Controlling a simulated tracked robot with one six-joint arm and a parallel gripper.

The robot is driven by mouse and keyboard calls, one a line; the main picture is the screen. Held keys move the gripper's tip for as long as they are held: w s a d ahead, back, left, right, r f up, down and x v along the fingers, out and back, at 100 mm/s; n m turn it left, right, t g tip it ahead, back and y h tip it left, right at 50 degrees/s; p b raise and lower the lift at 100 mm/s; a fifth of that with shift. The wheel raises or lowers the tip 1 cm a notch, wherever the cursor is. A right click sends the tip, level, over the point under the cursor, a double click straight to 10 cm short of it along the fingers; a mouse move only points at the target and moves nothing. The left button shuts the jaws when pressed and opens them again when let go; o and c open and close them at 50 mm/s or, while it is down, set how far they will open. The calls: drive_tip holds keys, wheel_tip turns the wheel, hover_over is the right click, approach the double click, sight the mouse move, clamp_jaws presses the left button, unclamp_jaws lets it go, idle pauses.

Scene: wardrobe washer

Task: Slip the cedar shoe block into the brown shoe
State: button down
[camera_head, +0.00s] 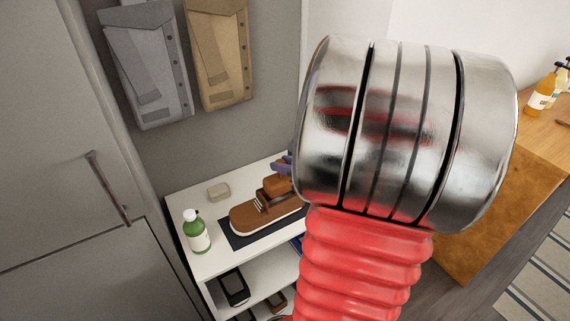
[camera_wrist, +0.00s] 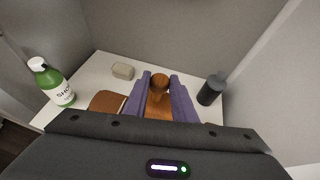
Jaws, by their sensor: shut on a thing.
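The brown shoe (camera_head: 262,215) has a pale sole and laces. It lies on a dark mat (camera_head: 236,240) on top of a white shelf unit, toe to the left in the head view. Its toe also shows in the wrist view (camera_wrist: 107,101). The cedar shoe block (camera_head: 276,184) is orange-brown and sits at the shoe's opening. In the wrist view its round knob (camera_wrist: 159,82) is between the purple fingers of my gripper (camera_wrist: 158,88), which is shut on it. My arm hides the heel side in the head view. I cannot tell how deep the block sits.
A green bottle (camera_head: 196,232) and a beige bar (camera_head: 219,191) stand on the shelf unit (camera_head: 186,207). A dark cylinder (camera_wrist: 211,90) stands right of my gripper in the wrist view. Dark shoes (camera_head: 234,287) lie below.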

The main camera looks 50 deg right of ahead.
sight(285, 184)
drive_tip(key=shift+f, duration=3.8)
idle(1.0)
drive_tip(key=c, duration=1.4)
unclamp_jaws()
drive_tip(key=shift+s, duration=0.1)
